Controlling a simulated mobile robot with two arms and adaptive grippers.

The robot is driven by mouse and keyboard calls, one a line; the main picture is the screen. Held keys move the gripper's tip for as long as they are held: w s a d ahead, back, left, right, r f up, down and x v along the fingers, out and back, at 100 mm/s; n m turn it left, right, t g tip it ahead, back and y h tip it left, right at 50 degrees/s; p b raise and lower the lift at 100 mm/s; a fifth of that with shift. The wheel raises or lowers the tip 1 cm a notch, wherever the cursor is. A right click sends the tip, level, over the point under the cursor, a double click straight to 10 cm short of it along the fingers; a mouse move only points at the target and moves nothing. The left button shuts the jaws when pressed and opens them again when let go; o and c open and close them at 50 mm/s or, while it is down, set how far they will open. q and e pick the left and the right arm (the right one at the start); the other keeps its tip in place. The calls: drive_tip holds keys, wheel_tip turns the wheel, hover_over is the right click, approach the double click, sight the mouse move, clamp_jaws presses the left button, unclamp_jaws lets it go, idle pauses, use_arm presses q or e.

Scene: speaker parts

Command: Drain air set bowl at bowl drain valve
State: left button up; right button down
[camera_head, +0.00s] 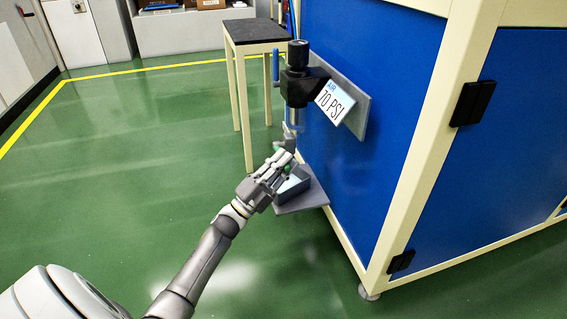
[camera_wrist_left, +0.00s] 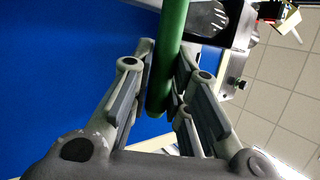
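The air set (camera_head: 297,85) is mounted on a grey plate on the blue machine, with a black body and a white "AIR 70 PSI" label (camera_head: 334,101). Its clear bowl (camera_head: 295,117) hangs below the body, and a grey drain fitting (camera_head: 289,138) is under the bowl. My left gripper (camera_head: 280,160) is just below that fitting. In the left wrist view, a green rod-like handle (camera_wrist_left: 170,50) stands between the left gripper's fingers (camera_wrist_left: 165,75), whose tips close in on both its sides. Green bits also show at the fingers in the head view. My right gripper is not in view.
A grey shelf (camera_head: 313,200) with a small open box (camera_head: 292,187) sits below and beside my left gripper. A dark-topped table (camera_head: 255,30) stands behind the air set. The blue machine (camera_head: 365,170) fills the right. Green floor at left is clear.

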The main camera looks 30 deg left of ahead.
use_arm(q)
drive_tip(key=o, duration=0.4)
drive_tip(key=v, duration=1.2)
drive_tip(key=shift+f, duration=0.1)
